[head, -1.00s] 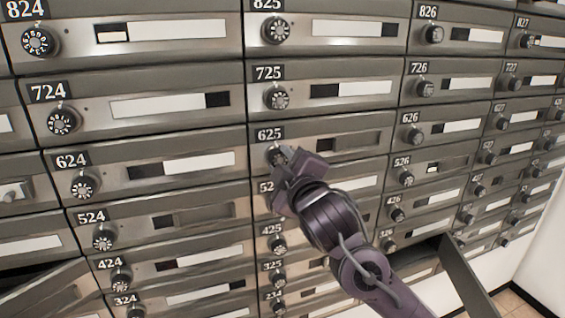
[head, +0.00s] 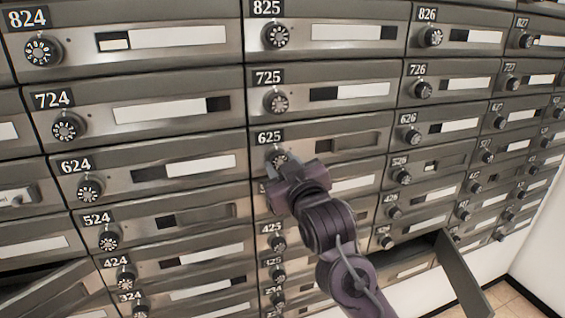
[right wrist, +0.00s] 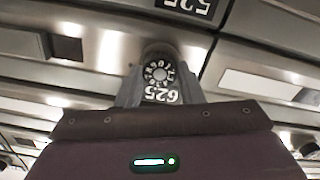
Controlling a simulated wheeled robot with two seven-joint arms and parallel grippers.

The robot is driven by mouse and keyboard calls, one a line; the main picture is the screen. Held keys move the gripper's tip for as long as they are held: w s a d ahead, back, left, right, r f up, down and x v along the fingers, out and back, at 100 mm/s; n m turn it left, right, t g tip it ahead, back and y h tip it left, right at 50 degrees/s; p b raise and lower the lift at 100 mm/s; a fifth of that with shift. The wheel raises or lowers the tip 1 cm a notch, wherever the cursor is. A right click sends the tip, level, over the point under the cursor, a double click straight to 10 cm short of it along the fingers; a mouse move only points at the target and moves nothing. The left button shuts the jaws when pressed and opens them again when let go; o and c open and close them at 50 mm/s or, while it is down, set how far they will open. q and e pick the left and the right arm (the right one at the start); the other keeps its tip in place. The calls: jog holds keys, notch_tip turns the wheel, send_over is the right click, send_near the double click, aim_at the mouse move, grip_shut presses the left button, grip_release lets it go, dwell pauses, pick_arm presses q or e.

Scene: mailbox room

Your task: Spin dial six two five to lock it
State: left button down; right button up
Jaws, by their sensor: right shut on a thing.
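The dial of mailbox 625 (head: 279,157) is a small round dark knob with white digits, just under the 625 number plate (head: 270,137) in the head view. My right gripper (head: 280,166) is at this dial, its fingers shut on it and partly covering it. In the right wrist view the dial (right wrist: 158,73) shows between the two fingers (right wrist: 158,92), with the 625 plate upside down near it. The mailbox 625 door (head: 345,141) is closed flush. The dial's exact setting is too small to read. My left gripper is not in view.
Rows of similar mailboxes with dials surround this one, including the 725 dial (head: 277,103) above and the 624 dial (head: 89,190) to the left. An open mailbox door (head: 464,272) sticks out at lower right, and another (head: 45,290) at lower left.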

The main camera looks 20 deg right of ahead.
jog(key=shift+f, duration=0.1)
dwell(0.5)
jog(key=o, duration=1)
jog(key=s+b, duration=0.2)
jog(key=s, duration=0.5)
jog(key=shift+s+d, duration=0.15)
jog(key=shift+s, duration=0.25)
